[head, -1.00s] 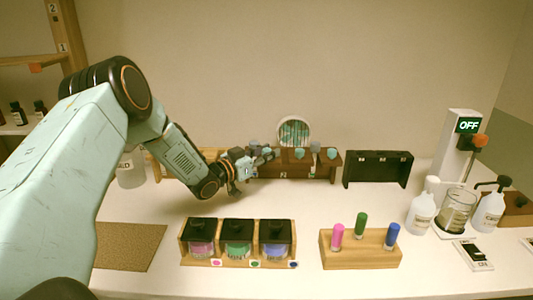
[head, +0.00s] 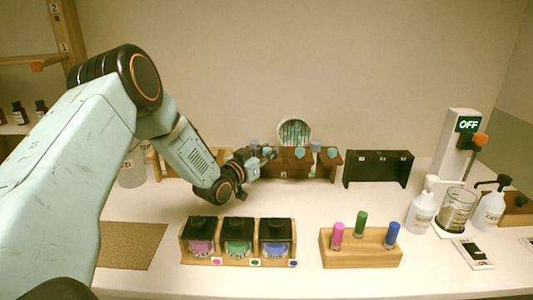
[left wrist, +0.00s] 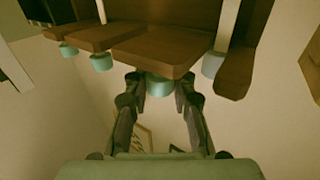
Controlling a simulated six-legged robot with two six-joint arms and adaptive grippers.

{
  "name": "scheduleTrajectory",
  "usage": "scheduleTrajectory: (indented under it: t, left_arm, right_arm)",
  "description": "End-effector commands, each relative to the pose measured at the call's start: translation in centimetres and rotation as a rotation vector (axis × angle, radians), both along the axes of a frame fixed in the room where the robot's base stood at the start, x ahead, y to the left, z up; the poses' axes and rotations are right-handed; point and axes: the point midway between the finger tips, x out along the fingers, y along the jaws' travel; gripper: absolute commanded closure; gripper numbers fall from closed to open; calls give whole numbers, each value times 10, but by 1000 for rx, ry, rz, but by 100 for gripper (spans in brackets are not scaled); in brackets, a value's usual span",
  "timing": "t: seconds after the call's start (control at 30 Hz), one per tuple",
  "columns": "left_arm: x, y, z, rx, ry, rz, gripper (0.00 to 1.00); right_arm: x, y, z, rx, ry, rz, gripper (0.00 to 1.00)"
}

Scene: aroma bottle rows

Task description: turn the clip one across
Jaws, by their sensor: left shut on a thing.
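A brown rack (head: 315,170) stands at the back of the table, with several teal and grey clips along its front and top. A teal clip (left wrist: 160,84) on the rack sits between my left fingertips in the left wrist view. My left gripper (head: 264,154) reaches the left part of the rack and is shut on that clip; it also shows in the left wrist view (left wrist: 158,82). Other teal clips (left wrist: 102,62) show on the neighbouring brown boards. In the head view, the gripped clip is mostly hidden by the gripper. My right gripper is not in view.
A black rack (head: 377,169) stands to the right. In front are a wooden holder with pink, green and blue bottles (head: 237,248) and a block (head: 360,252) with coloured pegs. White pump bottles (head: 421,212) and a beaker (head: 456,210) stand at right. The table's middle is clear.

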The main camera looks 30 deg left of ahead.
Motion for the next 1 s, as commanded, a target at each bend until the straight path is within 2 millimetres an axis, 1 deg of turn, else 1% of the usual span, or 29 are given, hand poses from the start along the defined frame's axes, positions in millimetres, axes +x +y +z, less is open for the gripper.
scheduleTrajectory:
  t: [0.03, 1.0]
  left_arm:
    - [2, -2, 4, 3, -10, 32, 100]
    - [4, -2, 6, 3, -17, 793, 100]
  right_arm:
    - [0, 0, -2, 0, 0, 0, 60]
    - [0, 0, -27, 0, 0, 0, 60]
